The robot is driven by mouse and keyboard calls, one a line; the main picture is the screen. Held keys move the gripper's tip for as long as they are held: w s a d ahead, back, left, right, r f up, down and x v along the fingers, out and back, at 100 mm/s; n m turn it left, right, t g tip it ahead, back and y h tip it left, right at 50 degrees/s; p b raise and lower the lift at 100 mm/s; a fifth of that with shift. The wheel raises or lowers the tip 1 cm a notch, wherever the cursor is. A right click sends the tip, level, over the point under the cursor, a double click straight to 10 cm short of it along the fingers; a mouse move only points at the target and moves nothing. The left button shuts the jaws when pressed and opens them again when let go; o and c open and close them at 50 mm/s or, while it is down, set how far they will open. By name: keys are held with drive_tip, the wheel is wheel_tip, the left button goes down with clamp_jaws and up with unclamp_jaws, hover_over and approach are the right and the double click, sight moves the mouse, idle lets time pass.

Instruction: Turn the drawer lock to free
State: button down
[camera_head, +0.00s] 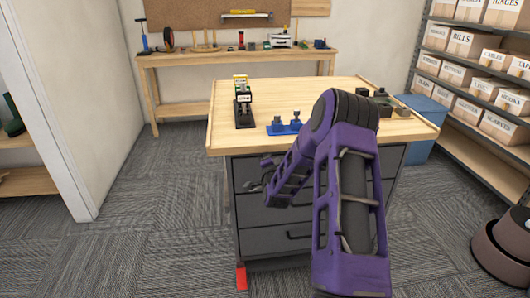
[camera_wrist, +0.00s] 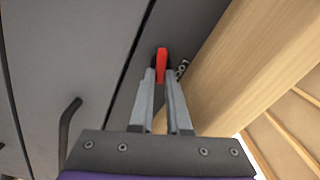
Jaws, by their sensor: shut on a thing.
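The red drawer lock lever (camera_wrist: 162,62) is on the dark grey front of the drawer cabinet (camera_wrist: 75,50), beside its wooden top edge, in the wrist view. My gripper (camera_wrist: 161,76) is shut on this lever, one finger on each side, with its red end showing past the fingertips. In the head view, my gripper (camera_head: 265,172) is at the upper left of the grey cabinet (camera_head: 275,212); the lever is not clearly seen there.
A dark drawer handle (camera_wrist: 68,128) sticks out left of my gripper. The wooden worktop (camera_head: 340,96) carries a black-and-yellow tool (camera_head: 242,103) and a blue fixture (camera_head: 284,125). A red block (camera_head: 241,278) is at the cabinet's foot. Carpet is clear to the left.

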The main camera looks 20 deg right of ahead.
drive_tip(key=shift+f+m, duration=0.15)
drive_tip(key=shift+m, duration=0.9)
drive_tip(key=shift+f+m, duration=0.15)
drive_tip(key=shift+m, duration=0.9)
drive_tip(key=c, duration=0.9)
unclamp_jaws()
drive_tip(key=shift+s+r, duration=0.1)
drive_tip(key=v, duration=1.7)
drive_tip(key=shift+s+a+p, duration=0.1)
drive_tip(key=shift+s+p, duration=0.1)
drive_tip(key=shift+p, duration=0.1)
